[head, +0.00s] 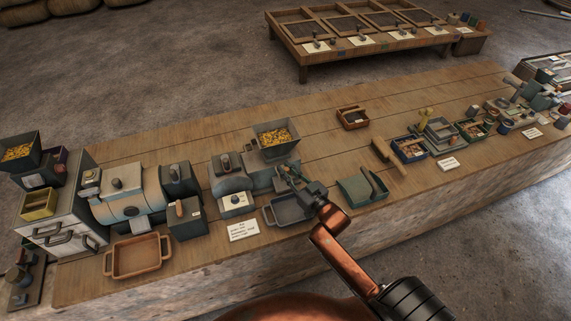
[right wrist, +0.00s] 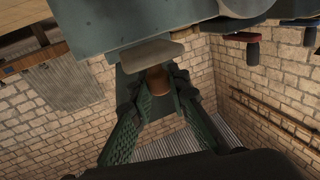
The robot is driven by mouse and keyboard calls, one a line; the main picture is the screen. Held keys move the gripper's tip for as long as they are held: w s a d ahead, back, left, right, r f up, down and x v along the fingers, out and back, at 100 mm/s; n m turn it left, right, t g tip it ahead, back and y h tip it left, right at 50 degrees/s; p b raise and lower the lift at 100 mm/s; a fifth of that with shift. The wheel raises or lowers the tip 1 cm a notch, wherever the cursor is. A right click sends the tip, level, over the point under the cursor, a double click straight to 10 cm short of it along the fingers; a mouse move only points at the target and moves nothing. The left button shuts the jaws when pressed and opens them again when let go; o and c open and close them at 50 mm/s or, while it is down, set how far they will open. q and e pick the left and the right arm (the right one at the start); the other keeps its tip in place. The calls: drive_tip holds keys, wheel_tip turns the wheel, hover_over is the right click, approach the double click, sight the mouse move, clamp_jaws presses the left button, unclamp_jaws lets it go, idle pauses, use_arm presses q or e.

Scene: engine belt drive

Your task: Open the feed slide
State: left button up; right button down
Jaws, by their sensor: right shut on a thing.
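A machine with a grey hopper (head: 277,152) of yellow grain stands at the middle of the bench. My right gripper (head: 287,176) is at the front of this machine, just below the hopper. In the right wrist view, my right gripper (right wrist: 157,98) has its green fingers on both sides of an orange-brown knob (right wrist: 158,80), shut on it. A flat grey metal plate (right wrist: 150,56), which looks like the feed slide, sits just beyond the knob under the machine body. In the head view, the gripper and arm hide the knob and slide. My left gripper is not in view.
A grey tray (head: 288,211) lies below my right gripper, and a green tray (head: 362,190) lies to its right. A small white-topped box (head: 236,202) stands to the left. Another machine (head: 125,195) fills the bench's left part. The back of the bench is mostly clear.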

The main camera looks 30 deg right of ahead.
drive_tip(key=c, duration=1.8)
unclamp_jaws()
drive_tip(key=s, duration=1.2)
drive_tip(key=shift+d, duration=0.4)
drive_tip(key=shift+w, duration=0.1)
